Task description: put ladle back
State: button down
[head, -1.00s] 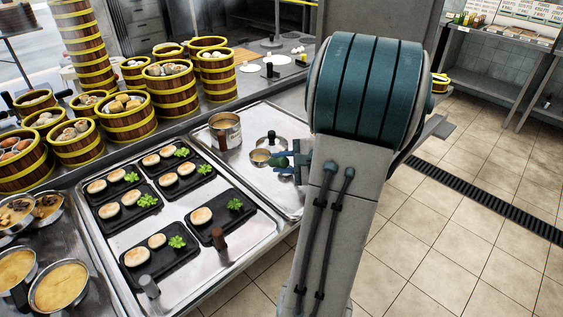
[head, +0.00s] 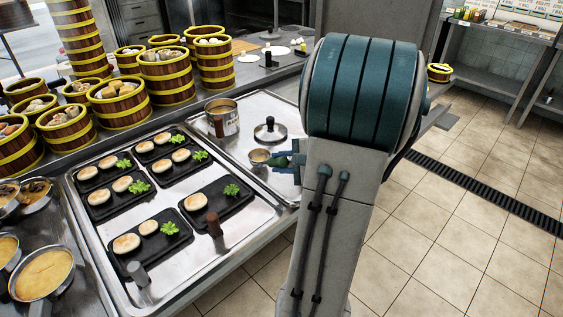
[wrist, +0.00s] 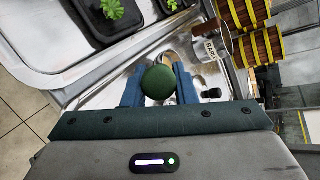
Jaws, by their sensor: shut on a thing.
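The ladle shows in the head view as a small round metal bowl (head: 259,156) with a green handle end (head: 283,161). My gripper (head: 290,160) has blue fingers and is shut on the handle, right of the bowl. In the wrist view the green round handle end (wrist: 158,82) sits between the fingers and hides most of the ladle. The bowl is over the right part of the metal counter; I cannot tell how high. A labelled metal pot (head: 222,117) stands open behind and left of the ladle; it also shows in the wrist view (wrist: 208,48).
A lid with a black knob (head: 270,131) lies on the metal surface right of the pot. Black trays (head: 147,245) with buns and greens fill the left sheet. Steamer towers (head: 166,80) stand behind. The tiled floor (head: 450,230) at right is clear.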

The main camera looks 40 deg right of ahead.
jog(key=shift+f+b, duration=0.5)
jog(key=shift+b, duration=0.05)
dwell(0.4)
jog(key=c, duration=1.1)
grip_release()
jog(key=v, duration=1.3)
jog(key=shift+s+d+r, duration=0.1)
jog(key=shift+s+r, duration=0.05)
jog(key=shift+s, duration=0.25)
